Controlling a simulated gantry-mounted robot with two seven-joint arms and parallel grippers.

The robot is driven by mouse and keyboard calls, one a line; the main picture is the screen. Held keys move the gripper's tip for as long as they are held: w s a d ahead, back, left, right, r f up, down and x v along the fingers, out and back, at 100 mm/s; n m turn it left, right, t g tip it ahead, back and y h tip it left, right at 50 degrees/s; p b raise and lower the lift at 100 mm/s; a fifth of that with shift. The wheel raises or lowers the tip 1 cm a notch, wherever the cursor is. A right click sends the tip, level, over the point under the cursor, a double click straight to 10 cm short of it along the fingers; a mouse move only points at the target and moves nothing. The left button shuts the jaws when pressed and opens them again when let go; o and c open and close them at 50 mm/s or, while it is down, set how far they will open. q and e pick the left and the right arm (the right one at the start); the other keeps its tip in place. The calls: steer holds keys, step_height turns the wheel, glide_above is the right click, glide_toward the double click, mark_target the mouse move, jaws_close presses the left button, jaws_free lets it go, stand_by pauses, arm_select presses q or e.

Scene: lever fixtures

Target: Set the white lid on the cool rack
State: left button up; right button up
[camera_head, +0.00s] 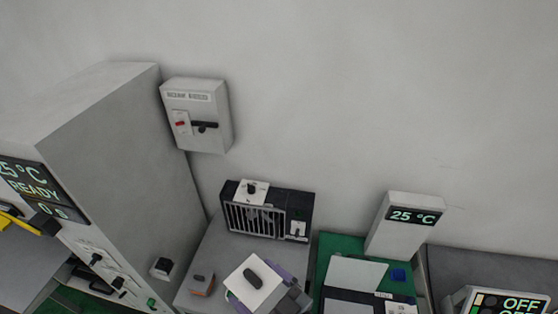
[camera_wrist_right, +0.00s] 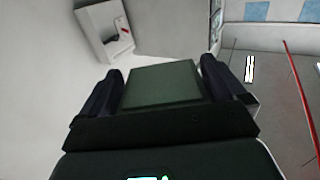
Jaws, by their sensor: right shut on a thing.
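A white square lid (camera_head: 247,284) with a black knob on top is in my right gripper (camera_head: 266,291), low in the middle of the head view. Grey and purple gripper parts show beside and under it. In the right wrist view the two dark fingers of this gripper (camera_wrist_right: 164,88) stand on either side of a dark green face. Behind the lid is a black slatted unit (camera_head: 262,219), which looks like the cool rack; a smaller white plate with a black knob (camera_head: 251,191) shows at its top. The held lid appears in front of the unit, apart from it.
A tall grey cabinet (camera_head: 115,150) with a display stands at left. A small orange-and-grey box (camera_head: 202,284) is left of the lid. A green mat (camera_head: 328,248), a white post reading 25 °C (camera_head: 403,224) and a panel reading OFF (camera_head: 505,302) are at right. A switch box (camera_head: 197,116) hangs on the wall.

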steer(key=w+d+f+m+t+h, duration=0.2)
steer(key=d+f+m+h, duration=0.15)
steer(key=d, duration=0.45)
steer(key=w+d+f+m+t+h, duration=0.25)
steer(key=d+h, duration=0.25)
steer(key=d, duration=0.3)
steer(key=w+d+f+m+t+h, duration=0.2)
steer(key=d+f+m+h, duration=0.15)
steer(key=d, duration=0.45)
steer(key=s+d+f+h, duration=0.1)
steer(key=s+d+f, duration=0.1)
steer(key=s+f, duration=0.2)
steer(key=shift+f+h, duration=0.4)
steer(key=shift+f, duration=0.25)
steer(key=shift+w+m, duration=0.1)
steer(key=shift+m, duration=0.15)
steer(key=shift+s+a+r+n+g+y, duration=0.2)
steer(key=shift+a+r+n+g+y, duration=0.85)
steer(key=shift+a+r+y, duration=1.75)
steer(key=shift+s+a+r+n+g+y, duration=0.3)
steer(key=shift+a+r+n+y, duration=1.15)
steer(key=shift+r, duration=2.5)
steer(key=shift+s+a+r+n+g+y, duration=0.1)
steer(key=shift+a+r+n+g+y, duration=1.1)
steer(key=shift+a+r, duration=2)
